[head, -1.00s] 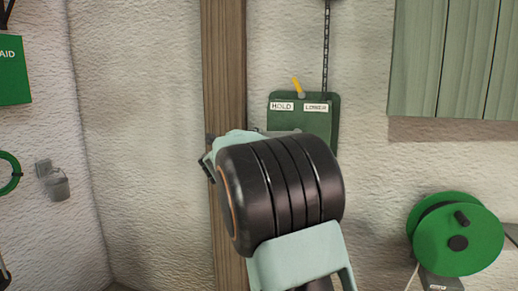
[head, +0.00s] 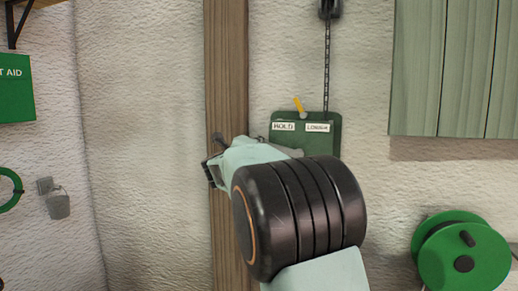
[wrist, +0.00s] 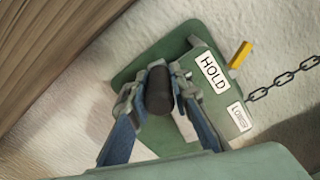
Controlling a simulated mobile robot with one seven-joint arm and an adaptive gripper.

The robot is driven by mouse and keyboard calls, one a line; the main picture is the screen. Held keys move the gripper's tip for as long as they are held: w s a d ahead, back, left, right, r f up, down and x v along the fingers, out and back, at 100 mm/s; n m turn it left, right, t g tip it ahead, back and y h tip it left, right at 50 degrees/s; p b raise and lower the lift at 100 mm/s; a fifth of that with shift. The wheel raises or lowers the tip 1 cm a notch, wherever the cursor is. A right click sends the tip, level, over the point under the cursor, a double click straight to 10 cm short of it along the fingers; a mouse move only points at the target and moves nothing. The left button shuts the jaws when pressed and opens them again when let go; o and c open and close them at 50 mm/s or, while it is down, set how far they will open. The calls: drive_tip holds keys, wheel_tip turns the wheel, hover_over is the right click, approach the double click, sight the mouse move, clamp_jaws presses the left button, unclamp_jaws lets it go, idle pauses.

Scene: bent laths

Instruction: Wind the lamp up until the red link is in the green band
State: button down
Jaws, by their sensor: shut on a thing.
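The winch (head: 332,145) is a green plate on the wall with HOLD and LOWER labels; it also shows in the wrist view (wrist: 150,62). Its yellow lever (head: 299,104) stands at the HOLD side. In the wrist view my gripper (wrist: 158,92) is shut on the dark cylindrical crank grip (wrist: 159,88). In the head view my gripper (head: 214,168) is left of the plate, in front of the wooden post, and my arm covers the plate's lower part. A dark chain (head: 327,65) runs straight up from the plate. The lamp, red link and green band are not in view.
A pulley (head: 330,8) sits at the top of the chain. The wooden post (head: 227,60) stands left of the plate. A green reel (head: 462,255) is at lower right, below green boards (head: 450,65).

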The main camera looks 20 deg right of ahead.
drive_tip(key=shift+r, duration=0.2)
drive_tip(key=c, duration=1.8)
unclamp_jaws()
drive_tip(key=shift+o, duration=0.3)
drive_tip(key=shift+f, duration=0.15)
drive_tip(key=shift+s, duration=0.1)
drive_tip(key=v, duration=1.2)
